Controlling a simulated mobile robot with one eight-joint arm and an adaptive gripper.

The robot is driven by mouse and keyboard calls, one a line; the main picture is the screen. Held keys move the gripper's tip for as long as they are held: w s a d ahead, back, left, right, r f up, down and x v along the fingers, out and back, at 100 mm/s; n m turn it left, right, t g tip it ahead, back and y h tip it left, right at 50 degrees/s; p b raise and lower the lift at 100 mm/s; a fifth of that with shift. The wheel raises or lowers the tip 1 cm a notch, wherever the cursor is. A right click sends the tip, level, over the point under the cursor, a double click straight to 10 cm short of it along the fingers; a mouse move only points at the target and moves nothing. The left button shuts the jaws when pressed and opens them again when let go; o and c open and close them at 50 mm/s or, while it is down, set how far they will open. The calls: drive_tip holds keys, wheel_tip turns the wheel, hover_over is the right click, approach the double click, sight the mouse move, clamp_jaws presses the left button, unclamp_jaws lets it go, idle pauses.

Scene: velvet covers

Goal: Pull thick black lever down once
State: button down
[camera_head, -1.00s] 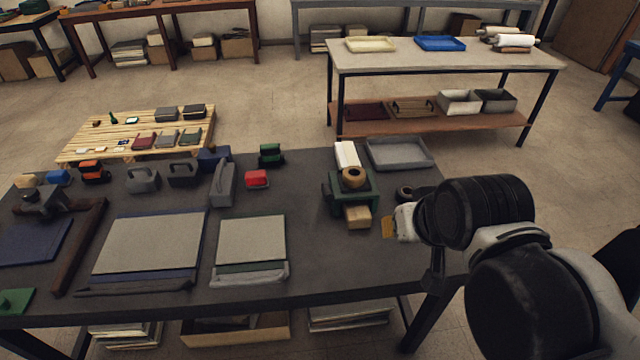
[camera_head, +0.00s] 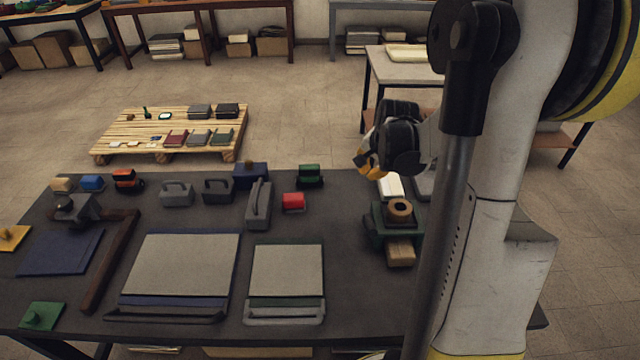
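No single part is clearly the thick black lever. A dark bar (camera_head: 165,316) lies along the front of the large grey-topped board (camera_head: 180,265). A long dark brown bar (camera_head: 110,262) reaches forward from a dark metal device (camera_head: 76,208) at the table's left. My gripper (camera_head: 368,170) is above the table's back right, behind the green device (camera_head: 397,232) with a tan roll on top. It is apart from both bars. Its yellow tip shows, but its fingers are too small and turned away to tell their opening.
The dark table (camera_head: 350,320) holds a smaller grey-topped board (camera_head: 286,270), grey handled blocks (camera_head: 176,194), a red block (camera_head: 293,202) and a blue sheet (camera_head: 60,252). A wooden pallet (camera_head: 170,152) lies on the floor behind. My arm hides the table's right side.

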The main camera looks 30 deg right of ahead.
drive_tip(key=shift+w+d+f, duration=0.2)
drive_tip(key=shift+w+f, duration=0.3)
drive_tip(key=shift+s, duration=0.1)
drive_tip(key=s+f+b, duration=0.1)
drive_tip(key=f+b, duration=0.1)
drive_tip(key=s+a+f+b, duration=0.1)
drive_tip(key=f+b, duration=0.1)
drive_tip(key=f, duration=0.1)
drive_tip(key=f+b, duration=0.2)
drive_tip(key=f, duration=0.1)
drive_tip(key=shift+s+a, duration=0.35)
drive_tip(key=shift+s, duration=0.05)
idle(1.0)
drive_tip(key=shift+s+f+b, duration=0.1)
drive_tip(key=shift+f+b, duration=0.25)
drive_tip(key=shift+f, duration=0.05)
